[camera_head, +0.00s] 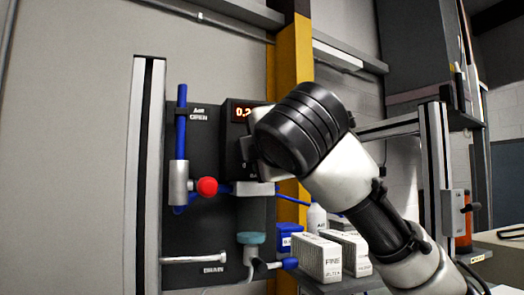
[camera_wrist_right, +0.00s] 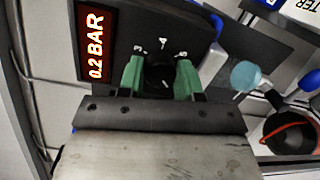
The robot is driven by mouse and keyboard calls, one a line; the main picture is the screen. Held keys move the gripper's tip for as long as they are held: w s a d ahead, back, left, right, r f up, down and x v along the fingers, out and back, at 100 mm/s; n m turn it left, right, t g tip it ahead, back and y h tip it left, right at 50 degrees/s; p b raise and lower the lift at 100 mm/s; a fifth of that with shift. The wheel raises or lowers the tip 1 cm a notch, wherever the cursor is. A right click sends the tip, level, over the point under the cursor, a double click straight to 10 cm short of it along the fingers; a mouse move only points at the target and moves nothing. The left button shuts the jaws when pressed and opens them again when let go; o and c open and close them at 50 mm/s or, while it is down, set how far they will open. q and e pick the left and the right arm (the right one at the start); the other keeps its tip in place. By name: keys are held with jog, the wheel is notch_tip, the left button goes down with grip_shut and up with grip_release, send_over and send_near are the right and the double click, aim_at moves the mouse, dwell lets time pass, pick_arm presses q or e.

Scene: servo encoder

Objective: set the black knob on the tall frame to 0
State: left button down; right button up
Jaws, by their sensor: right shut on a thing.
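The black knob (camera_wrist_right: 158,73) is in the right wrist view, on a dark panel with small white marks around its upper side. My right gripper (camera_wrist_right: 160,78) is shut on the knob, with one green finger on each side. A red-lit display (camera_wrist_right: 95,43) beside it reads 0.2 BAR, and its left part also shows in the head view (camera_head: 242,113). In the head view my right arm covers the knob and most of the gripper. The tall frame's left post (camera_head: 147,170) and right post (camera_head: 436,165) stand to either side. My left gripper is not in view.
Left of the display, a blue lever (camera_head: 182,120) stands upright on the panel, near a red ball knob (camera_head: 207,187). A yellow column (camera_head: 294,60) rises behind.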

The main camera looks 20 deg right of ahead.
jog(key=shift+w+a+f, duration=0.1)
jog(key=shift+f, duration=0.1)
jog(key=o, duration=0.9)
jog(key=shift+r, duration=0.15)
jog(key=s+b, duration=0.1)
jog(key=s, duration=0.2)
jog(key=s+b, duration=0.2)
jog(key=s, duration=0.2)
jog(key=s+b, duration=0.2)
jog(key=s, duration=0.2)
jog(key=shift+a+r, duration=0.15)
jog(key=shift+a, duration=0.2)
